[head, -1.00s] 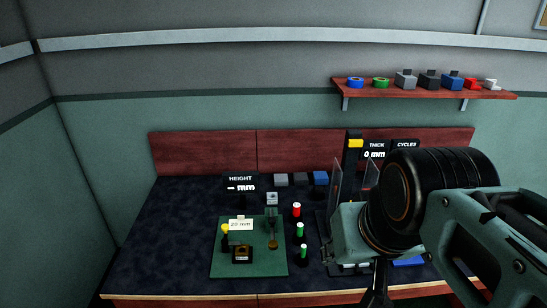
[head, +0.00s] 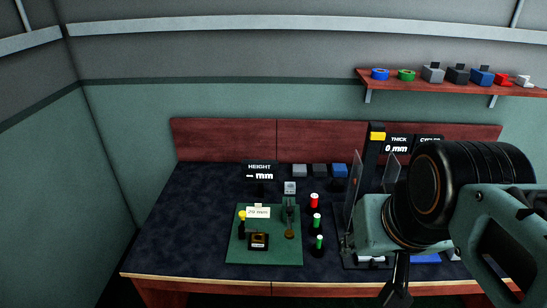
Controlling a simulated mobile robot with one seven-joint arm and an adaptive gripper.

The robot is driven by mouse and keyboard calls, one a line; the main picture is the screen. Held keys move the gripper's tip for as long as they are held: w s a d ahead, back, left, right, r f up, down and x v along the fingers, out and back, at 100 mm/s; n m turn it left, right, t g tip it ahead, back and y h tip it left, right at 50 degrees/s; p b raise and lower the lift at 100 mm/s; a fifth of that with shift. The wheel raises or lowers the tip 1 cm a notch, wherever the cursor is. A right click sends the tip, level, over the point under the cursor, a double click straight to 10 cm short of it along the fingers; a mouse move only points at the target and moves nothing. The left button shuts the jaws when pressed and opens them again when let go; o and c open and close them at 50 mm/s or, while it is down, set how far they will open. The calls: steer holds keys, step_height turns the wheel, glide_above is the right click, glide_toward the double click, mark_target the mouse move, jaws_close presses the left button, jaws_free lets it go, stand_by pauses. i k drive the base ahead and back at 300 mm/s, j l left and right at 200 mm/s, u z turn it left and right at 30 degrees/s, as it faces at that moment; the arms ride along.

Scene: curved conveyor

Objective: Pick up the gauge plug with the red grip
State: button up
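The gauge plug with the red grip (head: 314,200) stands upright on the dark worktop, at the back of a short row. Two green-gripped plugs, one behind (head: 316,219) and one in front (head: 319,241), stand nearer the front edge. My gripper (head: 394,292) shows only in part at the lower right, below my arm. It is to the right of and nearer than the red-gripped plug, apart from it. I cannot make out its fingers well enough to tell open from shut.
A green mat (head: 285,256) with a height gauge and a yellow-topped item (head: 242,216) lies left of the plugs. A press-like machine with clear panels (head: 354,185) stands to their right. Small blocks (head: 320,170) sit behind. A wall shelf (head: 440,82) holds several parts.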

mark_target(313, 197)
steer(key=u, duration=0.6)
steer(key=i+j+z, duration=0.1)
steer(key=i+j, duration=0.1)
steer(key=i, duration=0.4)
steer(key=z, duration=0.75)
steer(key=i+l+u, duration=0.15)
steer(key=l+u, duration=0.1)
steer(key=l, duration=0.15)
steer(key=i, duration=0.45)
